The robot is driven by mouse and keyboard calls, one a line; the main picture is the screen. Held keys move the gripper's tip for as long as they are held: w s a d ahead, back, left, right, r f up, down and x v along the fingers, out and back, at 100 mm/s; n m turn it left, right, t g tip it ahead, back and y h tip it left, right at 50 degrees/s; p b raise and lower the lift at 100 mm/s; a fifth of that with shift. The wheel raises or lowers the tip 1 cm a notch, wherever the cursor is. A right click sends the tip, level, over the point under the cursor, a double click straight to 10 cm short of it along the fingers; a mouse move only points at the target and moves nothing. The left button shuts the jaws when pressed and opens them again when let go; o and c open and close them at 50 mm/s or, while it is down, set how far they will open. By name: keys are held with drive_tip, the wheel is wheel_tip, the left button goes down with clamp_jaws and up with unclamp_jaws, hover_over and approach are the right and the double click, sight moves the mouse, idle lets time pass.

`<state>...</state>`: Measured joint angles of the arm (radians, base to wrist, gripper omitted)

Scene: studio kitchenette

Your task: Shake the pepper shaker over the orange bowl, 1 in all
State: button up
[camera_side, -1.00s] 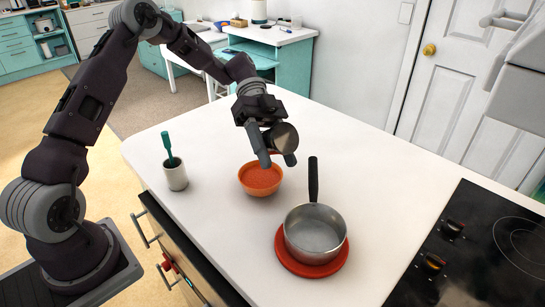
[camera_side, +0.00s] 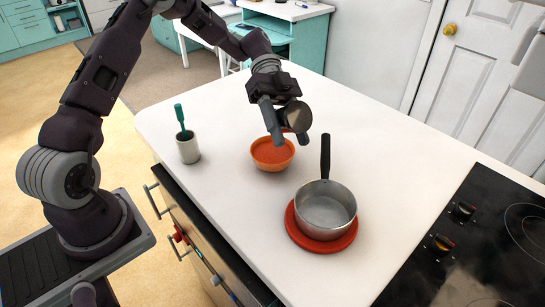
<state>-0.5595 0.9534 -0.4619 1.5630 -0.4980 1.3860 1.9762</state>
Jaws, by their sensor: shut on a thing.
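My gripper (camera_side: 290,141) is shut on the pepper shaker (camera_side: 296,117). The shaker lies tipped on its side between the fingers, its round dark grey end facing the camera; the rest is mostly hidden by the gripper. The orange bowl (camera_side: 272,163) stands upright on the white counter, with an orange-red inside. The gripper and shaker are above the bowl's back right rim in the picture, apart from the counter. I cannot tell whether the shaker is directly over the bowl.
A saucepan (camera_side: 326,209) sits on a red round trivet (camera_side: 313,243), its black handle pointing up the picture near the gripper. A white cup (camera_side: 188,151) with a green-handled utensil (camera_side: 181,118) stands left. A black cooktop (camera_side: 470,255) is at right. The counter's (camera_side: 380,155) back right is clear.

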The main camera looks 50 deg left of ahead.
drive_tip(key=shift+r, duration=0.4)
